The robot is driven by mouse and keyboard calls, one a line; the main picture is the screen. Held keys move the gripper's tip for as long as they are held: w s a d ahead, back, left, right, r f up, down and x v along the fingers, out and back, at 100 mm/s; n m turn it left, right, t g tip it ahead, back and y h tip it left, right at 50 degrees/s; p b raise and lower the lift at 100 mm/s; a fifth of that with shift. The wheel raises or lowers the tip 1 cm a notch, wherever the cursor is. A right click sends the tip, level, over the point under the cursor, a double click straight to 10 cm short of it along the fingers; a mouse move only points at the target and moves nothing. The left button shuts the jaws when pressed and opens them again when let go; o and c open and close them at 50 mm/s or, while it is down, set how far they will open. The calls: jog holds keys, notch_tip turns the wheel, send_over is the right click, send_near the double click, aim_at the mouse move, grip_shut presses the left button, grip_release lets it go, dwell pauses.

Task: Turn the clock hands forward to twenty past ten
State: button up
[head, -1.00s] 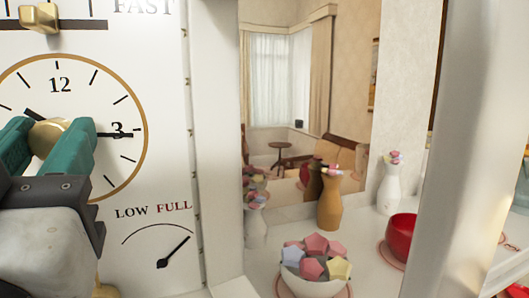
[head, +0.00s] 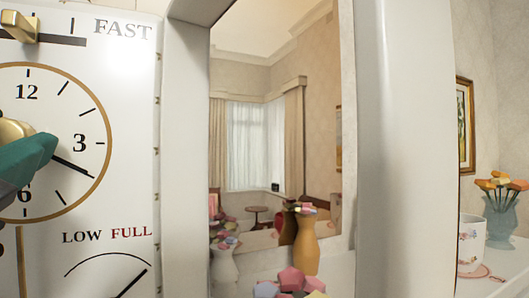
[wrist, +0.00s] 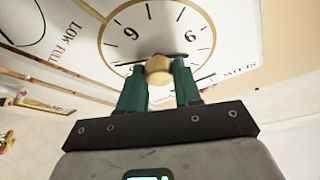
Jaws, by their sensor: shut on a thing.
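The clock dial (head: 102,178) is white with a gold rim. It is cut off by the left edge of the head view, and upside down in the wrist view. The long black hand (head: 72,168) points down-right to the mark just past the 3, at the four. Only a dark sliver at the left edge may be the short hand; its direction is hidden. The brass knob (head: 13,130) stands at the dial's centre. My gripper (wrist: 159,84) is shut on the knob, a teal finger on each side. In the head view one teal finger shows below the knob.
A brass slider (head: 18,27) sits above the dial. A LOW–FULL gauge (head: 112,262) lies below it. A white frame (head: 185,150) stands right of the panel.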

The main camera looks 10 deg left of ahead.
jog(key=o, duration=1)
jog(key=shift+o, duration=0.2)
jog(key=shift+s, duration=0.1)
jog(key=b+v, duration=0.2)
jog(key=v, duration=0.8)
jog(key=shift+s+d+f, duration=0.15)
jog(key=shift+s, duration=0.15)
